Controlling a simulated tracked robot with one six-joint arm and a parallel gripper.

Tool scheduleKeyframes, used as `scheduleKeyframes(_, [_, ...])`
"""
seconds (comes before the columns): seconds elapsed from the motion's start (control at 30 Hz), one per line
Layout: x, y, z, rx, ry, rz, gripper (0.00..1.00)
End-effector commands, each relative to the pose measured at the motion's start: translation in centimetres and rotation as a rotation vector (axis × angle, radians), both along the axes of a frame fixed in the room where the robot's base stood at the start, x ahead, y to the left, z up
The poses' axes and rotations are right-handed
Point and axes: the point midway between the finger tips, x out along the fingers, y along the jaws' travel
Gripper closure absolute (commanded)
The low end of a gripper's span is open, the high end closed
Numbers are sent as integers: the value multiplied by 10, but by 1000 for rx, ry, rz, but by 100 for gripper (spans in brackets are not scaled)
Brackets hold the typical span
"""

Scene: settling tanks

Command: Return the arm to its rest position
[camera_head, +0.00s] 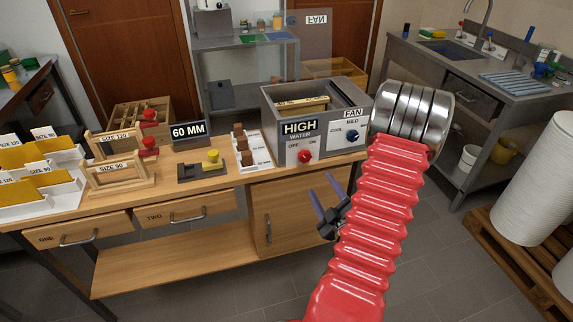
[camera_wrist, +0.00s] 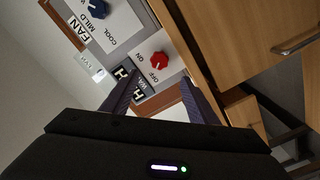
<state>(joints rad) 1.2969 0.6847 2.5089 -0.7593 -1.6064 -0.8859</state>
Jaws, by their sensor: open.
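My gripper (camera_head: 320,184) hangs in the air in front of the wooden workbench (camera_head: 225,190), to the left of my red ribbed arm sleeve. Its two purple-blue fingers are apart, with nothing between them. In the wrist view the open fingers (camera_wrist: 160,82) point toward the grey control box (camera_head: 290,150), with its red knob (camera_wrist: 161,60) and blue knob (camera_wrist: 97,8) beyond the tips.
Grey floor is clear below the gripper.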

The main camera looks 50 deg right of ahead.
Motion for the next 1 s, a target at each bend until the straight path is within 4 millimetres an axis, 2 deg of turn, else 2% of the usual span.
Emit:
scheduleKeyframes(0.33, [0, 0, -1, 14, -5, 0, 46])
scheduleKeyframes(0.43, [0, 0, -12, 65, 16, 0, 46])
scheduleKeyframes(0.63, [-10, -2, -61, 248, 137, -47, 46])
scheduleKeyframes(0.8, [-31, -2, -108, 431, 262, -127, 46])
scheduleKeyframes(1.0, [-57, -1, -137, 604, 387, -234, 46])
